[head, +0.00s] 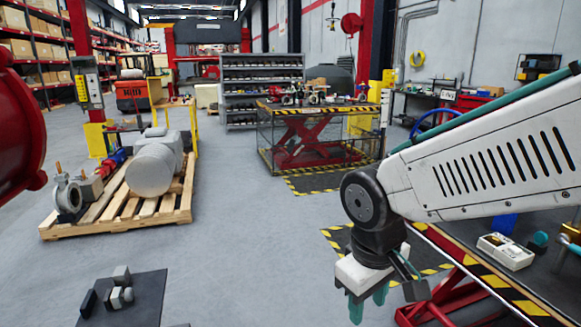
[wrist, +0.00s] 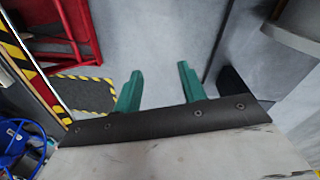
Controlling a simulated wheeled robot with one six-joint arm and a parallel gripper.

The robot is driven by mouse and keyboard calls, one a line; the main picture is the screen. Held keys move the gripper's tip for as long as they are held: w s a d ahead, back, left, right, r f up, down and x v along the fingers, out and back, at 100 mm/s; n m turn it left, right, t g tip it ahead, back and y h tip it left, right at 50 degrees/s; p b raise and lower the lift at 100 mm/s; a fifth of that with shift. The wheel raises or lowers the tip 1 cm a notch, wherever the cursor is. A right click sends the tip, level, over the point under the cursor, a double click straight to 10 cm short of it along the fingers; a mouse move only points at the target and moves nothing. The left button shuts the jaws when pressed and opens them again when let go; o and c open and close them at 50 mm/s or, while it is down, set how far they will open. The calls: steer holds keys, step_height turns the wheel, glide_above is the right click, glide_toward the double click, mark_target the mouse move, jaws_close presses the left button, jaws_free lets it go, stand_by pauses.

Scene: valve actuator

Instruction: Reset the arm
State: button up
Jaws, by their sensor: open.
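My white arm reaches in from the right in the head view, over the edge of the right-hand worktable. My gripper (head: 369,303) hangs from its end, pointing down, with green fingers. In the wrist view my gripper (wrist: 160,88) shows two green fingers spread apart with bare grey floor between them. It is open and holds nothing. The fingertips touch nothing that I can see.
A worktable with a striped edge (head: 490,282) is at the right, close to my arm. A wooden pallet (head: 150,213) with a grey motor stands at the left. A lift table (head: 318,104) is at the back. The middle floor is clear.

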steer(key=s+d+r+m, duration=0.3)
steer(key=s+d, duration=0.3)
steer(key=d, duration=0.1)
steer(key=s+d+r+m, duration=0.3)
steer(key=s+d, duration=0.3)
steer(key=d, duration=0.1)
steer(key=shift+m+y, duration=0.4)
steer(key=shift+c, duration=0.5)
